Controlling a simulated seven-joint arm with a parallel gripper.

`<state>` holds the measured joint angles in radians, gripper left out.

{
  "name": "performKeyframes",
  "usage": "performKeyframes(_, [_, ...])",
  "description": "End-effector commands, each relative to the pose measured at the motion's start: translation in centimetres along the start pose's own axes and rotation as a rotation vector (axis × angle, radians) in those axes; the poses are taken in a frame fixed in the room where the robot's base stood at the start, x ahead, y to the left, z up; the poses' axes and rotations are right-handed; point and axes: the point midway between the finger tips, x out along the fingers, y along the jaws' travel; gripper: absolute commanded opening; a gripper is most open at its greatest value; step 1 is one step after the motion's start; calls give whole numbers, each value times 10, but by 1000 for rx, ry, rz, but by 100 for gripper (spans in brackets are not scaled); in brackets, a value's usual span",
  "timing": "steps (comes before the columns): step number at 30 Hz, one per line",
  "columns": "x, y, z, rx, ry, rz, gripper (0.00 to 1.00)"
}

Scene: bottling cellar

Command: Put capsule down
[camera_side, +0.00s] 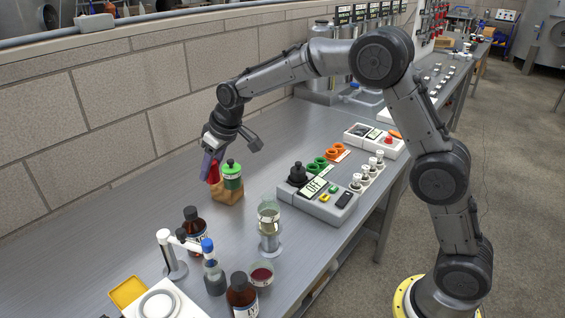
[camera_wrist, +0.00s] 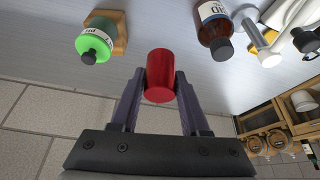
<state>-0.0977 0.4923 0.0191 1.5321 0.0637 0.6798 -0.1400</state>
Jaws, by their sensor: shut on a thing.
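The red capsule (camera_wrist: 159,78) is held between the two fingers of my gripper (camera_wrist: 159,92) in the wrist view, where both fingertips touch its sides. In the side view my gripper (camera_side: 212,170) points down near the wall, and the red capsule (camera_side: 214,173) shows at its fingertips. There it is beside the green-capped bottle (camera_side: 232,178) on its wooden block (camera_side: 228,196). Whether the capsule touches the bench is hard to tell.
A brown bottle (camera_side: 194,228) stands in front, nearer the camera. A grey device reading OFF (camera_side: 318,197) and a glass cylinder (camera_side: 269,218) stand to the right. The bench (camera_side: 130,222) left of my gripper is bare up to the block wall (camera_side: 80,120).

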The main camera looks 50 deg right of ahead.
Motion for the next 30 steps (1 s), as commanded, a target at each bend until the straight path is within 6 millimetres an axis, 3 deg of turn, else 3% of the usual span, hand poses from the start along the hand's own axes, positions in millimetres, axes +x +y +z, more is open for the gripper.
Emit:
performKeyframes(4, [-24,2,-11,5,3,3,32])
performKeyframes(11, [-24,52,0,129,-6,57,32])
performKeyframes(17, [-31,117,17,297,-9,131,32])
performKeyframes(24, [-51,220,62,582,-9,259,32])
performKeyframes(30, [-68,278,98,762,-4,339,32])
